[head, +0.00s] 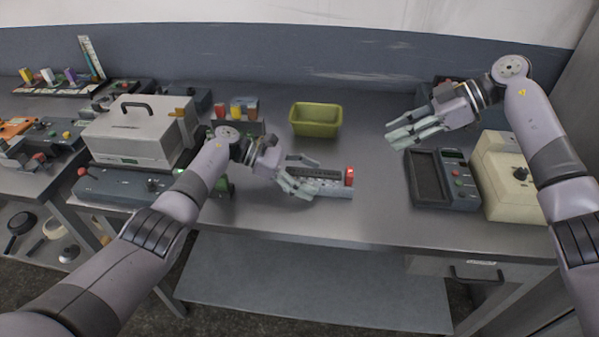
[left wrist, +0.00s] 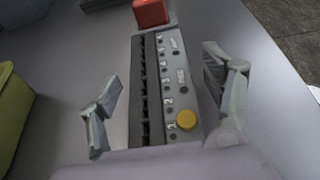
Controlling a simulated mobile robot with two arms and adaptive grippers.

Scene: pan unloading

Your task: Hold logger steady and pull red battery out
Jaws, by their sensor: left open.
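The logger (head: 333,188) is a long grey unit with a dark slotted strip, lying on the metal table. In the left wrist view the logger (left wrist: 166,85) shows numbered marks and a yellow button at its near end. The red battery (head: 350,175) stands at its right end; it also shows at the far end in the left wrist view (left wrist: 151,12). My left gripper (head: 301,180) is open, with one finger on each side of the logger's near end, apart from it. My right gripper (head: 393,134) is raised above the table, right of the battery; its fingers look spread and empty.
A yellow-green bin (head: 316,120) stands behind the logger. A dark device with a screen (head: 441,179) and a cream box (head: 505,175) are at the right. A grey case (head: 135,130) is at the left. The table is clear between logger and bin.

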